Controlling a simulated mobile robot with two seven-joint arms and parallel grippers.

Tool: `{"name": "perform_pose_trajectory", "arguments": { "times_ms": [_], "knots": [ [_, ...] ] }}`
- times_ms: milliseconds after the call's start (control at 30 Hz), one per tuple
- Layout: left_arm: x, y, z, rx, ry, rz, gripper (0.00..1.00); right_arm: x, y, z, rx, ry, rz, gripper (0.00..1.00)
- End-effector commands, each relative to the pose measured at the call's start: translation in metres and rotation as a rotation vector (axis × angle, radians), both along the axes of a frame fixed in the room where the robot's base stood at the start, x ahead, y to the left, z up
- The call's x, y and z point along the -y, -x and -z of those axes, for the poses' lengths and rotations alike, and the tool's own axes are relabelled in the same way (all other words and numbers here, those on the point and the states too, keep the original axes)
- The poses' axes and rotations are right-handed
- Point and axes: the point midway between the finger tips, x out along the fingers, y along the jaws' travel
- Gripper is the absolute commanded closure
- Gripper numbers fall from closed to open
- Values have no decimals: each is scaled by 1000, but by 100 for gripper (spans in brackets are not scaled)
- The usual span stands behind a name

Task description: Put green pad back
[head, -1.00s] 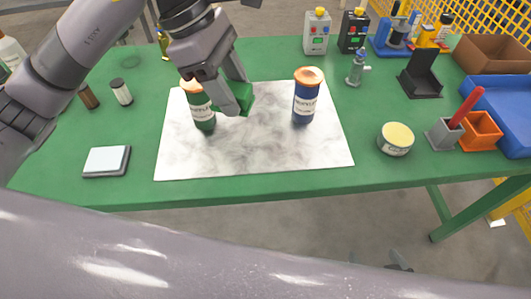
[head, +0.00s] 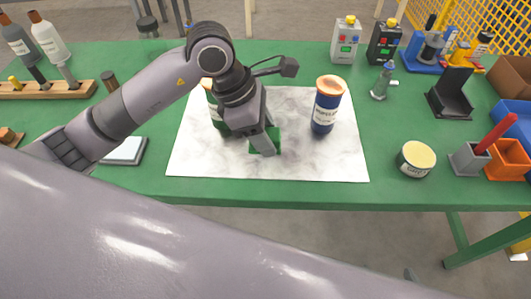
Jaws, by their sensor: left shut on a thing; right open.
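My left gripper (head: 267,146) is shut on the green pad (head: 258,143), over the front middle of a white marbled sheet (head: 330,164) on the green table. The pad is partly hidden by the fingers, and I cannot tell whether it touches the sheet. A green labelled canister (head: 213,105) stands on the sheet behind the gripper, mostly hidden by the arm. A blue canister with an orange rim (head: 325,105) stands upright on the sheet to the right of the gripper. My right gripper is not in view.
A round tin (head: 415,160) stands right of the sheet, beside a grey holder (head: 467,160) and an orange bin (head: 507,162). A white-topped scale (head: 125,150) lies left. The table's front strip is clear.

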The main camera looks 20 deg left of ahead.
Motion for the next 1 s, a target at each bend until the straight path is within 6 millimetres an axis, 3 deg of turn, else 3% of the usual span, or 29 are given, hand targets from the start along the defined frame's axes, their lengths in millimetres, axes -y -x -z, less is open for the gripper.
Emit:
{"name": "perform_pose_trajectory", "arguments": {
  "times_ms": [100, 333, 600, 967, 1000],
  "knots": [
    [0, 0, 20, -2, 1, 0, 77, 0, 0, -1, 0, 0, 0, 8],
    [0, 0, 35, 0, 0, 0, 77, 0, 0, -1, 0, 0, 0, 8],
    [0, 0, 71, -1, 0, 0, 77, 0, 0, -1, 0, 0, 0, 8],
    [0, 0, 76, 2, 0, 1, 77, 0, 0, 4, 0, 0, 0, 8],
    [0, 0, 74, 2, 0, 1, 43, 0, 0, 3, -1, 0, 0, 8]
  ]
}}
